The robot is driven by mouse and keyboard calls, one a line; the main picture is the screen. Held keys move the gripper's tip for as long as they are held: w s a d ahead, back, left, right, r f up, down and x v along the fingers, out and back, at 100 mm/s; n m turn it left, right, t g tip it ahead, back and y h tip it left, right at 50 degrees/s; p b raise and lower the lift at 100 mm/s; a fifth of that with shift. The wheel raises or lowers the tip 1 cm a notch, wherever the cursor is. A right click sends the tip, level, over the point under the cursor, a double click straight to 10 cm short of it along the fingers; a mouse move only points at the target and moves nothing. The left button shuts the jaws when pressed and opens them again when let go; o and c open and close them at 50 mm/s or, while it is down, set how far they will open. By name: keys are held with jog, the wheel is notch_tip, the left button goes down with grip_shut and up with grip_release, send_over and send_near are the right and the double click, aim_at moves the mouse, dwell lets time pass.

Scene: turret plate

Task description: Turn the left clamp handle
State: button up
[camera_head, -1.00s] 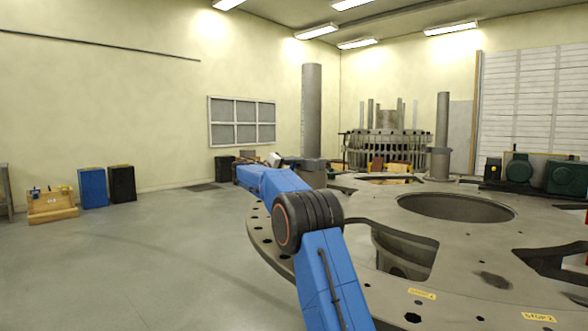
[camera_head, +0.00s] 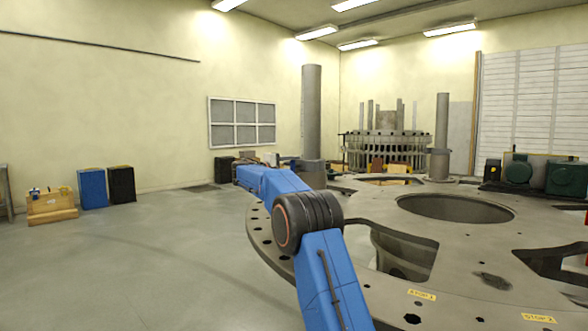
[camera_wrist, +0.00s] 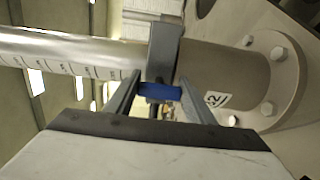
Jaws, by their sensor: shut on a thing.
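The left clamp is a grey collar (camera_wrist: 165,45) on a pale round post with scale marks, seen close up in the wrist view. Its blue handle (camera_wrist: 160,92) lies crosswise between the two fingers of my gripper (camera_wrist: 159,88), which is shut on it. In the head view the left post (camera_head: 312,110) stands at the back left edge of the turret plate (camera_head: 460,255). My blue arm reaches toward its foot. The clamp, handle and fingertips are too small and partly hidden there to make out.
A second post (camera_head: 441,130) stands farther right. The plate has large openings.

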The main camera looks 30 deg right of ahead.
jog(key=shift+f, duration=0.1)
jog(key=o, duration=1.1)
jog(key=shift+c, duration=0.2)
jog(key=shift+a, duration=0.15)
jog(key=v, duration=1.7)
jog(key=shift+a, duration=0.15)
